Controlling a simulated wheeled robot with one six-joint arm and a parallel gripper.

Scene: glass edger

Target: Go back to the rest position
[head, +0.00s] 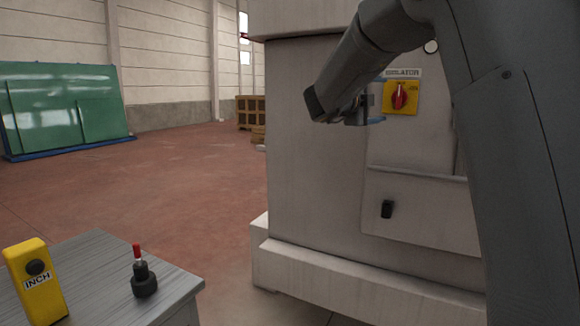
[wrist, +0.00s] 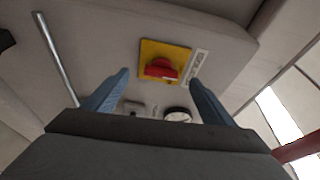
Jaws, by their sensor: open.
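My gripper (head: 372,110) is at the end of my raised arm, in front of the upper part of the grey machine cabinet (head: 312,150). In the wrist view its two blue fingers (wrist: 160,98) stand wide apart with nothing between them that they hold. A red rotary switch (head: 400,97) on a yellow plate, labelled as an isolator, is just right of the gripper in the head view. It also shows in the wrist view (wrist: 160,68), beyond the fingertips. I cannot tell the exact gap between the fingers and the switch.
A round gauge (wrist: 178,115) and a metal bar (wrist: 58,62) are on the cabinet. A black latch (head: 387,209) is lower down. A grey table (head: 105,265) at front left bears a yellow INCH button box (head: 35,280) and a red-tipped black device (head: 143,275). Open floor (head: 190,180) lies left of the cabinet.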

